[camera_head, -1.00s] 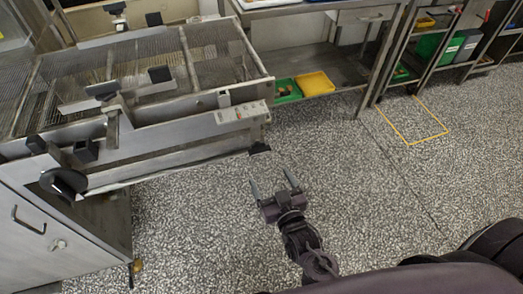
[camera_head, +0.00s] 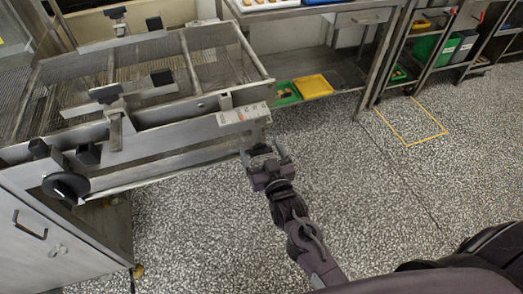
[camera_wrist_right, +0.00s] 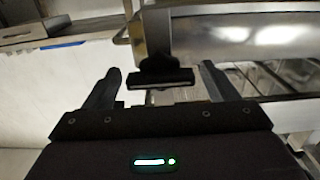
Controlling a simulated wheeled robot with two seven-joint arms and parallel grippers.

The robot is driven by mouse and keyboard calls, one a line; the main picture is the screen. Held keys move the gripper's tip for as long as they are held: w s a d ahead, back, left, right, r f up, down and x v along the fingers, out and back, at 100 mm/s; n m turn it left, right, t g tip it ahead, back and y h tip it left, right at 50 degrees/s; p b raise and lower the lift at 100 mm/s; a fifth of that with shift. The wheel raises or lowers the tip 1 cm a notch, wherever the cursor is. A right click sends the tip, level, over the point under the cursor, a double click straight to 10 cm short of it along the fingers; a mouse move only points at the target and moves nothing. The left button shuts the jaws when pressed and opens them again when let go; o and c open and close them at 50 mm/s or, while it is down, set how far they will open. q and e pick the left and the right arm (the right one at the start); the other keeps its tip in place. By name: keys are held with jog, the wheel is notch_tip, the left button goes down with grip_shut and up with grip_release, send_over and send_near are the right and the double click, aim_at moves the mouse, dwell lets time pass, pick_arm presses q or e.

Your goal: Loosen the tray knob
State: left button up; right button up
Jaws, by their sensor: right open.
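A black, bar-shaped knob (camera_head: 260,149), which looks like the tray knob, sits low at the near right corner of the enrober (camera_head: 190,140). It also shows in the right wrist view (camera_wrist_right: 160,76) below a metal stem. My right gripper (camera_head: 262,153) is open at this knob. In the right wrist view the knob appears between the two fingertips (camera_wrist_right: 160,72), with a gap on each side. I cannot tell how deep it lies between the fingers. My left gripper is not in view.
The enrober also carries a round black dial (camera_head: 66,187) and several black square knobs at its left. A steel table (camera_head: 340,75) with a yellow tray (camera_head: 313,86) and a green tray (camera_head: 286,93) on its lower shelf stands behind.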

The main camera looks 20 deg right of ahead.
jog(key=c, duration=1)
